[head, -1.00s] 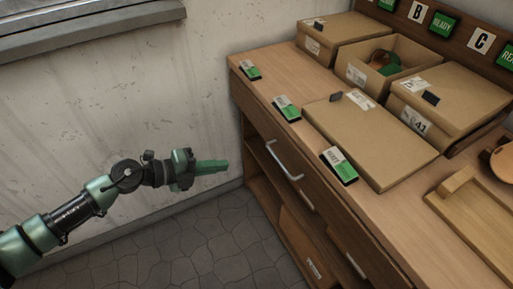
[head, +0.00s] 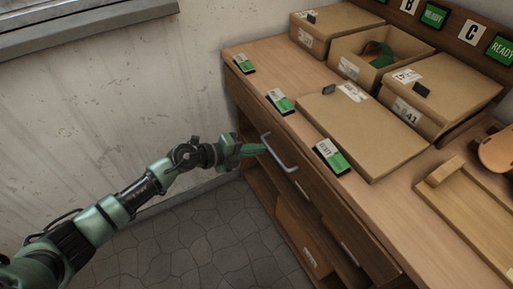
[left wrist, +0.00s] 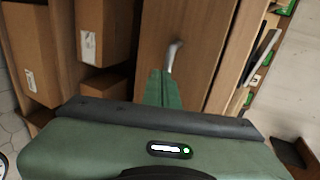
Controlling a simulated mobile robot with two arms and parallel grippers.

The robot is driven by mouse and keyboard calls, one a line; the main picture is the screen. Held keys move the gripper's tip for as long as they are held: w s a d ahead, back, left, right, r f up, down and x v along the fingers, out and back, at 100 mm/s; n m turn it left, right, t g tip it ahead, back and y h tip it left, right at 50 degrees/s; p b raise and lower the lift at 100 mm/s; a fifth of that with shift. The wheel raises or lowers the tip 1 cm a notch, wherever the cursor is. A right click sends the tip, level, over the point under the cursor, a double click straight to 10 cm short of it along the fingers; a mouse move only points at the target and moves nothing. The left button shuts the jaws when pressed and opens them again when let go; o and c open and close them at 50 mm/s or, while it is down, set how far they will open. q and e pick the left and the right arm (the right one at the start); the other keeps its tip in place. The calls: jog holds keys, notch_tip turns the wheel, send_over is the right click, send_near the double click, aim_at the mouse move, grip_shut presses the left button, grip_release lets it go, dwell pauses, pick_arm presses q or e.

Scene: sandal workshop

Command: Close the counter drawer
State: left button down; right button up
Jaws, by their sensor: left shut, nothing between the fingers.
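The counter drawer (head: 314,186) has a brown wooden front under the counter top and a silver bar handle (head: 279,155). How far it stands out is hard to tell from these views. My left gripper (head: 258,149) is shut and empty, its green fingers pointing at the drawer front beside the handle. In the left wrist view the shut fingers (left wrist: 163,84) reach toward the drawer front (left wrist: 190,30), with the handle (left wrist: 175,55) just beyond the tips. Whether they touch it I cannot tell. My right gripper is out of view.
The counter top (head: 252,78) holds several cardboard boxes, a flat box (head: 360,135), green-and-white tags (head: 331,156) and a wooden tray (head: 462,205). Boxes (left wrist: 102,30) stand on shelves below. The wall (head: 120,100) is close on the left; the tiled floor (head: 200,245) is clear.

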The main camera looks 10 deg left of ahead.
aim_at(277, 142)
pick_arm(q)
jog(key=w+d+p, duration=0.1)
jog(key=d, duration=0.1)
jog(key=w+d+p, duration=0.1)
jog(key=shift+w+d+r, duration=0.15)
jog(key=shift+w+d, duration=0.2)
jog(key=shift+d, duration=0.1)
dwell(0.3)
